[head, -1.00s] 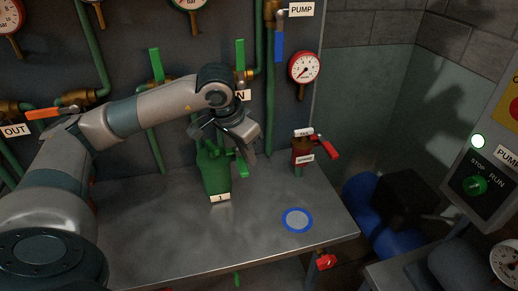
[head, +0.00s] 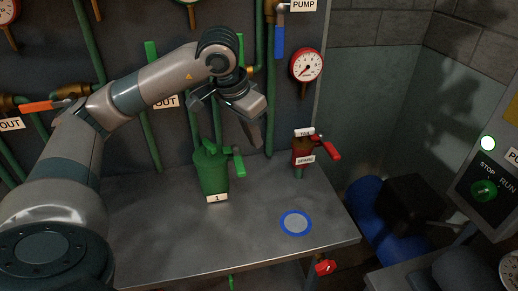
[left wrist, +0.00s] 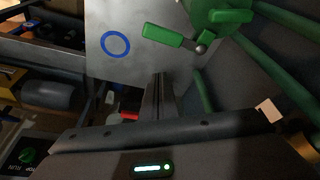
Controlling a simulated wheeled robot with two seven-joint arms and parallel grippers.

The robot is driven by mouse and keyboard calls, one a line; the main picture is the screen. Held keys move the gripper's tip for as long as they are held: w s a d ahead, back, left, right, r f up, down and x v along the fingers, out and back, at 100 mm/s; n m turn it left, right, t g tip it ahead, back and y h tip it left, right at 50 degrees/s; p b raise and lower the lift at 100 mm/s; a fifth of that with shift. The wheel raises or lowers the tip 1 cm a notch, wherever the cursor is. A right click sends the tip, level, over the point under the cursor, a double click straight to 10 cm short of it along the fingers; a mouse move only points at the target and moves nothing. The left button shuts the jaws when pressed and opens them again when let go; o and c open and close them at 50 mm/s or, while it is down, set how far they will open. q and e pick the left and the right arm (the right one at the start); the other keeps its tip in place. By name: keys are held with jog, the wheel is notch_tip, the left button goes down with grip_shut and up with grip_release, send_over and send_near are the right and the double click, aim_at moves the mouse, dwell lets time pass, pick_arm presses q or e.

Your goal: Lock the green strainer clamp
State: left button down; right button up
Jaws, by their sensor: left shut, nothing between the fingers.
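The green strainer (head: 211,173) stands upright on the metal bench, with a white tag marked 1 at its foot. Its green clamp handle (head: 239,162) sticks out on the right side and hangs downward. In the left wrist view the green strainer (left wrist: 215,12) is at the top, and its clamp handle (left wrist: 163,36) points left from a metal pivot. My left gripper (head: 254,142) is shut and empty, above and to the right of the strainer, apart from the handle. My right gripper is not in view.
A red spare strainer (head: 302,152) with a red handle stands at the bench's back right. A blue ring (head: 296,223) lies on the bench (head: 150,240) near its right edge. Green pipes and gauges (head: 307,65) line the wall behind. The bench front is clear.

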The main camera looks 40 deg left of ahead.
pick_arm(q)
jog(key=v, duration=0.4)
jog(key=shift+w+a+r, duration=0.2)
jog(key=shift+a+r, duration=0.05)
jog(key=shift+a, duration=0.05)
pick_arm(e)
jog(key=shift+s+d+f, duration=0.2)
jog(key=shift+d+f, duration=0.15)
pick_arm(q)
jog(key=shift+s+f, duration=0.1)
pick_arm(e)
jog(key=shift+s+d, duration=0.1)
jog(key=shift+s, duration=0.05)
